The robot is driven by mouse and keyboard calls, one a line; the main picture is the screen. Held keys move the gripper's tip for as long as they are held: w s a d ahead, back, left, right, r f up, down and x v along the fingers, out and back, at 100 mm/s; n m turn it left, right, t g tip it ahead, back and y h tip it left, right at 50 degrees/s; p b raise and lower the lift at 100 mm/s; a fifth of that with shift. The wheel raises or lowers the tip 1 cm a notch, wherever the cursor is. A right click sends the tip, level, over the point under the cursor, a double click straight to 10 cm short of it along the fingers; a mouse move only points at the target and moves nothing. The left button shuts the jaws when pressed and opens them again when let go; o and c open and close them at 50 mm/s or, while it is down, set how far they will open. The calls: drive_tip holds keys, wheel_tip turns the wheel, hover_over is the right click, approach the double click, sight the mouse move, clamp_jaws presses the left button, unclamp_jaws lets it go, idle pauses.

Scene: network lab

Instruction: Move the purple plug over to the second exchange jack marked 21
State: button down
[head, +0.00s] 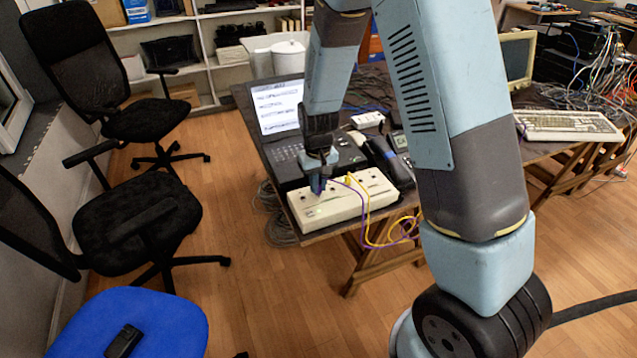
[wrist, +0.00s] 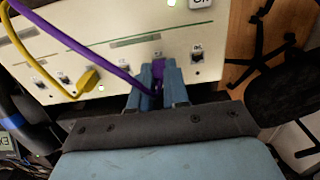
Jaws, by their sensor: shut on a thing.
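My gripper (head: 318,182) is over the left part of a cream exchange box (head: 347,207) on the table's front corner. In the wrist view my gripper (wrist: 163,75) is shut on the purple plug (wrist: 159,72), at the near edge of the box. The purple cable (wrist: 90,48) runs from it to the upper left. One jack (wrist: 197,59) is empty just right of the gripper, and another (wrist: 125,68) is just left. The jack numbers are too small to read surely. The fingers hide whether the plug is seated.

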drive_tip(key=shift+f, duration=0.2)
drive_tip(key=c, duration=1)
unclamp_jaws()
drive_tip(key=shift+c, duration=0.2)
wheel_tip(320, 180, up, 14)
drive_tip(key=shift+f, duration=0.15)
drive_tip(key=s+d+r+m+t+y, duration=0.1)
drive_tip(key=s+d+r, duration=0.35)
drive_tip(key=r, duration=0.25)
drive_tip(key=s+d+r+m+t, duration=0.1)
drive_tip(key=s+d+r+t, duration=0.1)
drive_tip(key=s+d+r, duration=0.35)
drive_tip(key=s+d+r+t, duration=0.1)
drive_tip(key=s+d+r, duration=0.3)
drive_tip(key=s, duration=0.2)
drive_tip(key=s+d+r+m+t+h, duration=0.1)
drive_tip(key=s+d+r, duration=0.2)
drive_tip(key=s, duration=0.3)
drive_tip(key=shift+s+d+r+m+t, duration=0.3)
drive_tip(key=shift+d+r, duration=0.05)
drive_tip(key=shift+r, duration=0.1)
